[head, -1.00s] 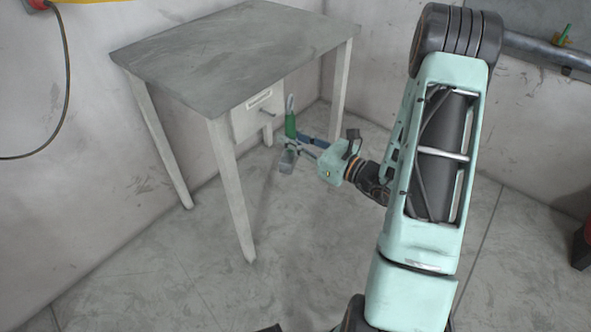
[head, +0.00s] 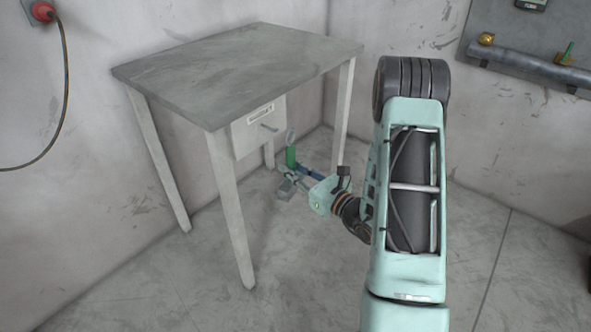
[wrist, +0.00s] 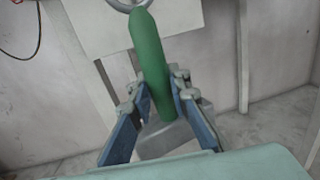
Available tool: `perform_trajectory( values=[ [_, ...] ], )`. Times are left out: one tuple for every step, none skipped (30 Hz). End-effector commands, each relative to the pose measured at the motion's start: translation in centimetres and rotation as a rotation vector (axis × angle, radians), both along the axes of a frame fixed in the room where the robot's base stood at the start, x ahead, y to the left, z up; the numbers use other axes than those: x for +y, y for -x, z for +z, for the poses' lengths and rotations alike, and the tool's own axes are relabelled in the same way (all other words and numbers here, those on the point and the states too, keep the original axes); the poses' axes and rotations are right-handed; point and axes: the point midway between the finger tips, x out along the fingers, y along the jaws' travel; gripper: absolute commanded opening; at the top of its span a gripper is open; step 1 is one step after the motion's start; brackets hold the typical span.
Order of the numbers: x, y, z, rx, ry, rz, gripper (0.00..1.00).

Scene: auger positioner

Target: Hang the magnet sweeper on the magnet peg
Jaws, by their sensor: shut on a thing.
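The magnet sweeper has a green handle (head: 291,157), a grey metal ring at its top and a grey block at its lower end. It hangs roughly upright in my gripper (head: 300,171), right of and a little below the peg (head: 270,127). The peg sticks out from a white labelled panel (head: 257,122) under the tabletop. In the wrist view, the blue fingers of my gripper (wrist: 160,97) close around the green handle (wrist: 149,58). The ring (wrist: 130,3) is cut by the top edge there, in front of the panel (wrist: 100,22). I cannot make out the peg in that view.
The grey table (head: 235,75) stands near the wall corner, its front leg (head: 231,210) left of the sweeper and another leg (head: 343,115) behind to the right. The floor in front is clear. A pipe rack (head: 525,62) is on the right wall.

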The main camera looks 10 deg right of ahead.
Motion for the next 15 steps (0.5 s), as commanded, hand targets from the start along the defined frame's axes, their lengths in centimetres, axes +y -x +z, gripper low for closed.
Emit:
perform_trajectory(
  values=[
    [0.3, -0.3, 0.0, -0.002, -0.001, 0.002, 0.0],
    [0.4, -0.4, 0.0, -0.002, -0.001, 0.003, 0.0],
    [0.6, -0.6, 0.0, -0.002, -0.001, 0.003, 0.0],
    [0.7, -0.7, 0.0, -0.002, -0.001, 0.003, 0.0],
    [0.8, -0.9, 0.0, -0.003, -0.001, 0.003, 0.0],
    [0.9, -1.1, 0.0, -0.003, -0.001, 0.002, 0.0],
    [1.0, -1.3, 0.0, -0.003, -0.001, 0.002, 0.0],
    [1.1, -1.4, -0.1, -0.004, -0.002, 0.003, 0.0],
    [1.3, -1.6, -0.1, -0.003, -0.001, 0.003, 0.0],
    [1.4, -1.7, -0.1, -0.003, -0.001, 0.003, 0.0],
    [1.5, -1.9, -0.1, -0.003, -0.001, 0.003, 0.0],
    [1.6, -2.0, -0.2, -0.002, -0.001, 0.003, 0.0],
    [1.7, -2.2, -0.2, -0.002, -0.001, 0.002, 0.0],
    [1.8, -2.3, -0.2, -0.002, 0.0, 0.002, 0.0],
    [1.9, -2.5, -0.2, -0.002, 0.0, 0.002, 0.0]
  ],
)
